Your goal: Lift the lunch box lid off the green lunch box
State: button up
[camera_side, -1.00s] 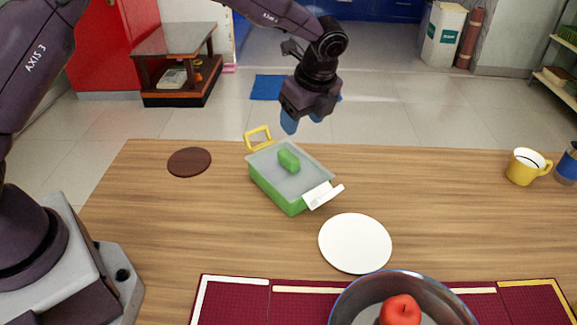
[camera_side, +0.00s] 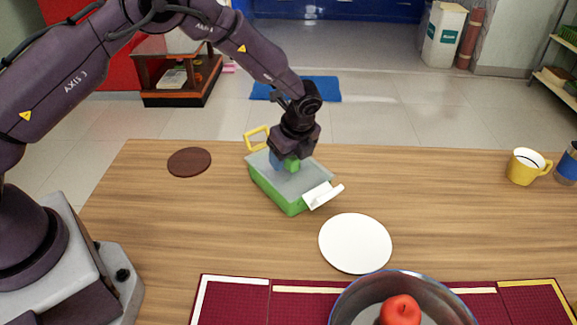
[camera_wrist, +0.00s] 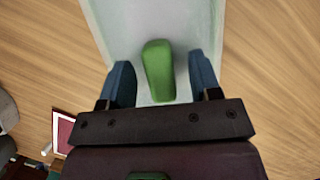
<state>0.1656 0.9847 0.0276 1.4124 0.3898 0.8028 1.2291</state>
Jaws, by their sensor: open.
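The green lunch box (camera_side: 274,191) stands on the wooden table with its pale translucent lid (camera_side: 312,176) on top. A green block-shaped handle (camera_side: 292,165) sits in the middle of the lid; it also shows in the wrist view (camera_wrist: 158,70). My gripper (camera_side: 284,164) is right over the lid, pointing down. In the wrist view its blue fingers (camera_wrist: 161,80) are open, one on each side of the green handle, with gaps visible.
A white plate (camera_side: 355,243) lies in front of the box and a brown coaster (camera_side: 189,162) to its left. A bowl (camera_side: 351,302) with a red apple (camera_side: 400,311) stands on the dark red mat (camera_side: 235,303). A yellow mug (camera_side: 523,167) is far right. The table between is clear.

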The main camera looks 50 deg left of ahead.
jog(key=c, duration=1)
jog(key=shift+r, duration=0.1)
jog(key=shift+r, duration=0.55)
jog(key=s+r, duration=0.7)
jog(key=s, duration=0.2)
jog(key=s+r, duration=0.4)
jog(key=s, duration=0.1)
jog(key=shift+a+r, duration=0.3)
jog(key=shift+r, duration=0.05)
